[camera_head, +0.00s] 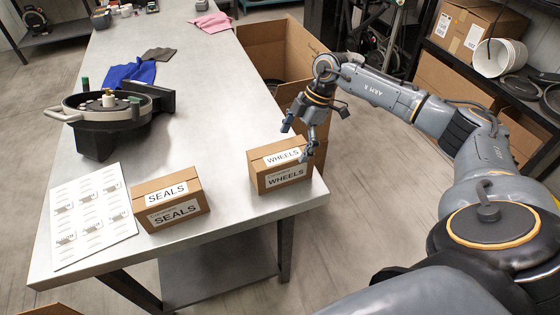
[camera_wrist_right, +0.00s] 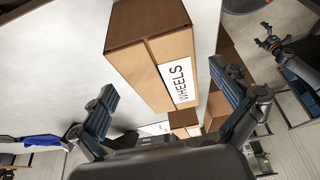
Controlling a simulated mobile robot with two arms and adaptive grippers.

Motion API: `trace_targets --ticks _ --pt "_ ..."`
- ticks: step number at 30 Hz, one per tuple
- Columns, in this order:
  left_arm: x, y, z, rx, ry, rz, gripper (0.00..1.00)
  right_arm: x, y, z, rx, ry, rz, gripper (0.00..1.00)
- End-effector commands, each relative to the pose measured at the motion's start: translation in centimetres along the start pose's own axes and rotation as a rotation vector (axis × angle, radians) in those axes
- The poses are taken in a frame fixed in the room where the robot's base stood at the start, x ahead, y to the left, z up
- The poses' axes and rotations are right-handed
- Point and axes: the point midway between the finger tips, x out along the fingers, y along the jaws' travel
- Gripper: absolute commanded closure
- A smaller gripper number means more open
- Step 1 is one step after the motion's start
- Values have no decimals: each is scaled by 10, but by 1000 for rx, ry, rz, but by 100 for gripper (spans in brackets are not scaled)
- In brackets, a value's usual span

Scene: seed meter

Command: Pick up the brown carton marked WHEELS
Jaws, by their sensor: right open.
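The brown carton marked WHEELS (camera_head: 275,182) stands upright near the front right corner of the metal table (camera_head: 225,110). My right gripper (camera_head: 298,135) is open just above and behind this carton, with one finger overlapping its right upper edge in the head view. In the right wrist view, the WHEELS carton (camera_wrist_right: 140,72) lies ahead, between the directions of the two spread fingers (camera_wrist_right: 170,98). Nothing is held, and I cannot tell whether a finger touches the carton. My left gripper is not in view.
A carton marked SEALS (camera_head: 160,188) stands to the left, beside a white labelled sheet (camera_head: 92,222). A black device with a round pan (camera_head: 105,115) sits farther back. A large open cardboard box (camera_head: 262,48) is beyond the table's right edge. The table between the two cartons is clear.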

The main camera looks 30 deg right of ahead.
Motion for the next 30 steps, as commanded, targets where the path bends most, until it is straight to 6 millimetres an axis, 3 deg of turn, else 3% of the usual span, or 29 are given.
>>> trace_targets --ticks 3,11,18,28,30 --pt "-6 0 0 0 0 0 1 18 0 -1 -1 2 -3 0" --pt "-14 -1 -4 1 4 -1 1 36 -1 -5 -2 3 -3 0" --pt "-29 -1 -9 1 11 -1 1 72 -3 -10 -2 2 -3 0" --pt "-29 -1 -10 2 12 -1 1 81 -2 -9 -3 2 0 0" --pt "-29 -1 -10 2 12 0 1 81 -2 -9 -3 2 0 14"
